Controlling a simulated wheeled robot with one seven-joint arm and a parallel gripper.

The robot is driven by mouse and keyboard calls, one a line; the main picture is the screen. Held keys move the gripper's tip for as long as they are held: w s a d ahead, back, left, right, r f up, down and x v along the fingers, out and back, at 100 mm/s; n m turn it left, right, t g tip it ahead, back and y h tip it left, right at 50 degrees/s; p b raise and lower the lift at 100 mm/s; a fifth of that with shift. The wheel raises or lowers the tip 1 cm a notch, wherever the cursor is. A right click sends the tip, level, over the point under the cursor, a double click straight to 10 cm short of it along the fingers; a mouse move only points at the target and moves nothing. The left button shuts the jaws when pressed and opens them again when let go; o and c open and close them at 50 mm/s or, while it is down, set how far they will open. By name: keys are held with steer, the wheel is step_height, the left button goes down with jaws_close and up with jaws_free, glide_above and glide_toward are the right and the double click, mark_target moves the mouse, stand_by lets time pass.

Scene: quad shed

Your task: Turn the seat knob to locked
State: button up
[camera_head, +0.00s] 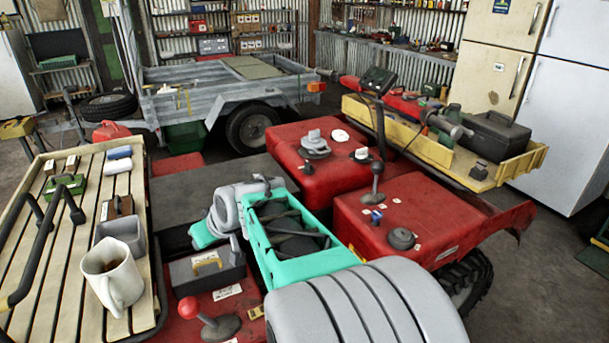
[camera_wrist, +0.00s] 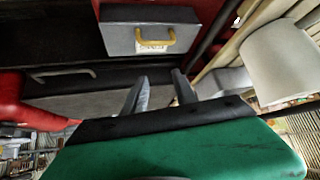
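My gripper shows in the wrist view (camera_wrist: 158,78), its two grey fingers apart with nothing between them. In the head view my arm hides part of it; a grey finger (camera_head: 235,248) shows beside the grey box. The quad's dark seat (camera_head: 212,190) lies flat behind my wrist. I cannot tell which part is the seat knob. Round knobs on the red body include a large grey one (camera_head: 315,145) on the rear block and a dark low one (camera_head: 402,238) on the right block. My gripper is apart from both.
A grey box with a yellow handle (camera_head: 207,272) and a red-ball lever (camera_head: 207,318) stand near my gripper. A slatted rack (camera_head: 66,248) at left bears a mug (camera_head: 112,275). A black-ball lever (camera_head: 376,182) rises from the right block. A trailer (camera_head: 225,88) stands behind.

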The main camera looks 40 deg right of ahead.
steer(key=w+d+f+m+t+b, duration=0.1)
steer(key=w+d, duration=0.2)
steer(key=d, duration=0.3)
steer(key=w+d+f+t+b, duration=0.1)
steer(key=w+d+f+t, duration=0.15)
steer(key=d, duration=0.35)
steer(key=m+t+h+b, duration=0.3)
steer(key=t+h+b, duration=0.2)
steer(key=t+h, duration=0.1)
glide_toward(311, 166)
steer(key=x, duration=0.3)
steer(key=shift+g, duration=0.25)
steer(key=p+x, duration=0.1)
steer(key=x, duration=0.6)
steer(key=shift+r, duration=0.1)
steer(key=shift+w+d, duration=0.1)
steer(key=shift+w, duration=0.15)
steer(key=shift+c, duration=0.4)
jaws_close()
